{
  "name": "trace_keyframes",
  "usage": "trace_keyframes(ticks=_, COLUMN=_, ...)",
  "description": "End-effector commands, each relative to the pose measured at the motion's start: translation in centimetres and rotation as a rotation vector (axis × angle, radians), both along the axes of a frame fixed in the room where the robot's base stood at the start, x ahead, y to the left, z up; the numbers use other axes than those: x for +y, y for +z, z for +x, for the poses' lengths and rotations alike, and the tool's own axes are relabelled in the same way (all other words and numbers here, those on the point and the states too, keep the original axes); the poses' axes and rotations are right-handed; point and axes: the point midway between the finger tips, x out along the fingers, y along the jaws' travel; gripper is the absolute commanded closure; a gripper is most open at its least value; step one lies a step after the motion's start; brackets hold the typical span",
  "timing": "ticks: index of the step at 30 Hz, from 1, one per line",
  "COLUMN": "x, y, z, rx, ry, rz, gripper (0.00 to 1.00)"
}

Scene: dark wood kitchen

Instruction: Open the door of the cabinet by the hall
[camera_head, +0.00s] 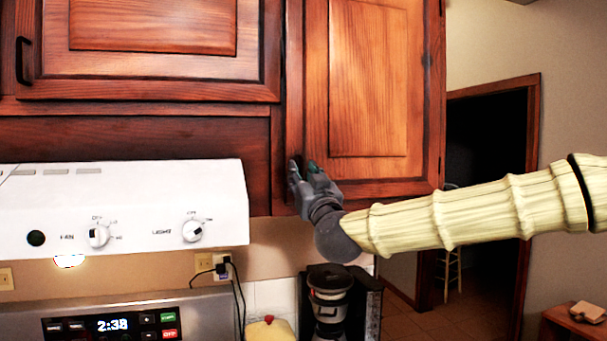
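The cabinet by the hall has a reddish wood door (368,85) with a raised panel, to the right of the range hood and beside the doorway. My gripper (302,168) is at the lower left edge of this door, with its fingers pointing up and away from me. No handle shows on this door; the gripper covers part of its left edge. A dark line runs along that edge above the gripper, and I cannot tell whether the door is slightly ajar. The fingertips are small and partly overlap, so their opening and any grip are unclear.
A white range hood (120,208) is left of my gripper, under another cabinet (150,65) with a black handle (22,60). A coffee maker (329,300) stands below. A dark doorway (487,150) and a stool (452,265) are at right.

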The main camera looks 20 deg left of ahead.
Motion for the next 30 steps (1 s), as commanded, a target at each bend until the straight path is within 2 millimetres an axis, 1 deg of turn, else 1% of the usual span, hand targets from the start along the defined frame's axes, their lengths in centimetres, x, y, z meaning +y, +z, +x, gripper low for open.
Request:
trace_keyframes(ticks=2, x=0.0, y=0.1, z=-0.1, rx=-0.001, ry=0.001, rz=0.0, gripper=0.69)
trace_keyframes(ticks=3, x=0.0, y=0.1, z=-0.1, rx=-0.001, ry=0.0, rz=0.001, gripper=0.72)
trace_keyframes(ticks=5, x=0.0, y=0.1, z=-0.1, rx=-0.001, ry=0.0, rz=0.001, gripper=0.83)
trace_keyframes(ticks=6, x=0.0, y=0.1, z=-0.1, rx=-0.001, ry=0.0, rz=0.001, gripper=0.91)
trace_keyframes(ticks=8, x=0.0, y=0.1, z=-0.1, rx=-0.001, ry=0.0, rz=0.001, gripper=1.0)
trace_keyframes(ticks=20, x=-0.3, y=-0.1, z=-0.3, rx=0.001, ry=0.008, rz=0.001, gripper=1.0)
trace_keyframes(ticks=26, x=-1.5, y=-0.4, z=-1.5, rx=0.001, ry=0.046, rz=0.0, gripper=1.0)
trace_keyframes(ticks=30, x=-2.9, y=-0.5, z=-3.0, rx=0.001, ry=0.091, rz=0.001, gripper=1.0)
